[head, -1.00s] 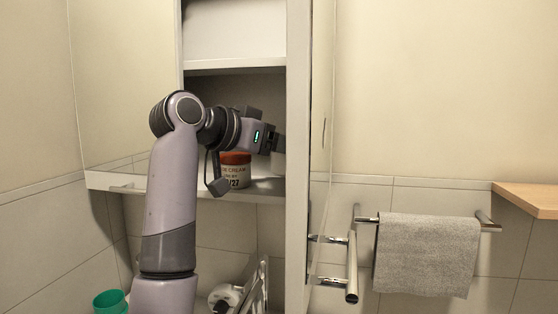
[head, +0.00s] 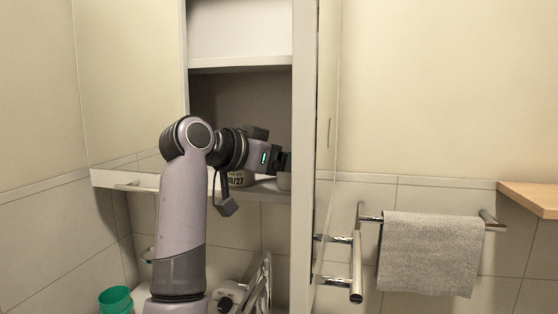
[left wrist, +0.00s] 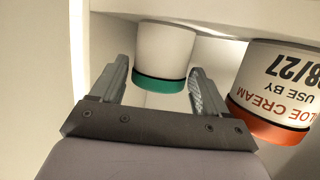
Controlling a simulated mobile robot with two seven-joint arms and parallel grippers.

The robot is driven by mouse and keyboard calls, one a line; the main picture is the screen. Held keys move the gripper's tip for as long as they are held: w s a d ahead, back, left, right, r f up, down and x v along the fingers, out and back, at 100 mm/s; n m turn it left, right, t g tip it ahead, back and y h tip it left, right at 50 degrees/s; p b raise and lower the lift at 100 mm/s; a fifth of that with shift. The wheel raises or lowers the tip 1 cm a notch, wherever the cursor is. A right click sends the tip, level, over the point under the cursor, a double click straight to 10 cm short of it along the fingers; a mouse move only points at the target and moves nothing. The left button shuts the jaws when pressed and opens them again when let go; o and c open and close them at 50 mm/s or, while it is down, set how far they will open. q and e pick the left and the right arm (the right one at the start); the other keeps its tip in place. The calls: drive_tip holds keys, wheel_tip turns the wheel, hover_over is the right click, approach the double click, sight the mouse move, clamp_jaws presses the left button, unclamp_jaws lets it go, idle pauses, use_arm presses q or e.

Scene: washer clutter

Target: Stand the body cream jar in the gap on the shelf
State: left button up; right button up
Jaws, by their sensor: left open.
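A white jar with a green lid (left wrist: 165,50) stands between the fingers of my left gripper (left wrist: 160,68) in the left wrist view, which is upside down. The fingers are open on either side of it, and no label shows on its visible face. In the head view, part of a white jar (head: 284,182) shows below my left gripper (head: 284,160) on the cabinet shelf (head: 268,189). An aloe cream jar with an orange lid (left wrist: 280,85) stands beside it. The aloe jar's lower label (head: 238,180) shows in the head view, its top hidden behind my arm. I cannot read which jar is body cream.
The cabinet's upright panel (head: 303,150) stands close to the right of the gripper. Chrome rails (head: 356,265) and a grey towel (head: 427,253) are further right. A green cup (head: 116,300) is low at the left. A wooden top (head: 535,197) is at the far right.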

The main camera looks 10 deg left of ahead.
use_arm(q)
drive_tip(key=b+v, duration=0.2)
drive_tip(key=v, duration=1)
drive_tip(key=shift+r, duration=0.2)
